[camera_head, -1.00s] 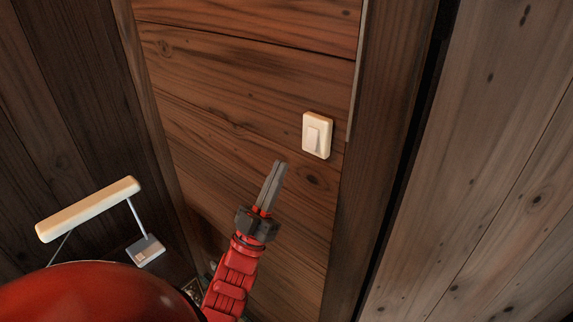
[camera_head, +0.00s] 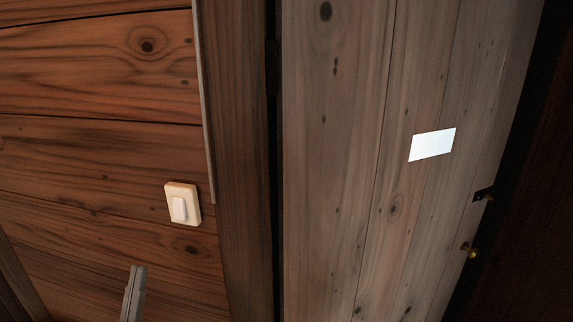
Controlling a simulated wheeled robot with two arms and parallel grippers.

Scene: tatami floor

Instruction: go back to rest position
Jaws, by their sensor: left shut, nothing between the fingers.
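My left gripper (camera_head: 134,292) shows only by its grey fingers at the bottom left of the head view. The fingers are closed together with nothing between them. They are below and to the left of a cream light switch (camera_head: 182,203) on the wooden wall, and apart from it in the picture. The rest of the left arm is below the frame. My right gripper is not in view.
A wooden post (camera_head: 237,150) stands right of the switch. A grey-brown plank door (camera_head: 335,160) fills the middle and right, with a white rectangle (camera_head: 432,145) and small brass fittings (camera_head: 470,250) near its right edge.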

